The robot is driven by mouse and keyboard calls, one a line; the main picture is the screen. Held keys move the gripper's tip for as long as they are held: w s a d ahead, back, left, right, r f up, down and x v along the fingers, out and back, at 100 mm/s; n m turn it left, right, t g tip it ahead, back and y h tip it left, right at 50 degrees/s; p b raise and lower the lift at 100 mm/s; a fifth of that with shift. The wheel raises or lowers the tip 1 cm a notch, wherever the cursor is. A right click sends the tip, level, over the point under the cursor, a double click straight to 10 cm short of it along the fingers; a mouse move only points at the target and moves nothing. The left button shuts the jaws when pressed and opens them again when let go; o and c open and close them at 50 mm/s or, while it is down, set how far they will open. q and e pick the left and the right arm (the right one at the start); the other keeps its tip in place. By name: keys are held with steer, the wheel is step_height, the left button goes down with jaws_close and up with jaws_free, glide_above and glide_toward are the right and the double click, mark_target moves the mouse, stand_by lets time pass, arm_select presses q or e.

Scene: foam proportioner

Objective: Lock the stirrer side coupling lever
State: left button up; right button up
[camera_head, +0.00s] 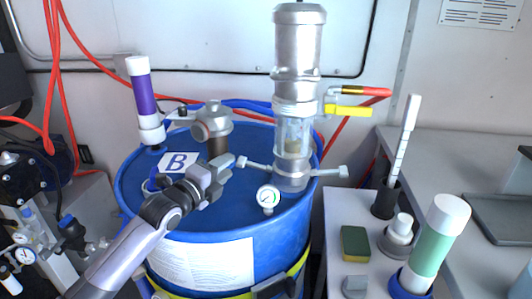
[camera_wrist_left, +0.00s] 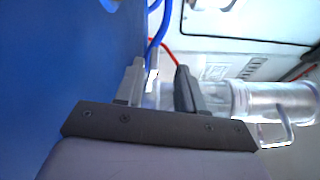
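The tall silver stirrer (camera_head: 298,45) with a clear section stands on the blue drum (camera_head: 240,225). At its foot a coupling has two grey lever arms, a left one (camera_head: 258,167) and a right one (camera_head: 328,172), both sticking out roughly level. My left gripper (camera_head: 226,166) is over the drum top, its tips close to the left lever's end; I cannot tell whether they touch. In the left wrist view its two fingers (camera_wrist_left: 160,75) stand apart, with a pale shape behind or between them. The stirrer side (camera_wrist_left: 275,100) lies to the right there. My right gripper is out of view.
A pressure gauge (camera_head: 268,197) stands in front of the coupling. A silver fitting (camera_head: 213,122) and a purple-and-white cylinder (camera_head: 143,95) are on the drum's far left. A yellow valve handle (camera_head: 347,111) is at right. A bench (camera_head: 460,150) holds several items.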

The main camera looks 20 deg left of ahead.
mark_target(244, 158)
arm_select(q)
steer(key=shift+w+d+f+m, duration=0.3)
steer(key=shift+w+f, duration=0.05)
steer(key=shift+w, duration=0.35)
steer(key=shift+w+d+f, duration=0.1)
steer(key=shift+w+d, duration=0.05)
steer(key=shift+w, duration=0.9)
steer(key=shift+w+d+f, duration=0.1)
steer(key=shift+w+d, duration=0.05)
steer(key=shift+w, duration=0.9)
steer(key=shift+w+d+f, duration=0.1)
steer(key=shift+w+d, duration=0.05)
steer(key=shift+w, duration=0.9)
jaws_close()
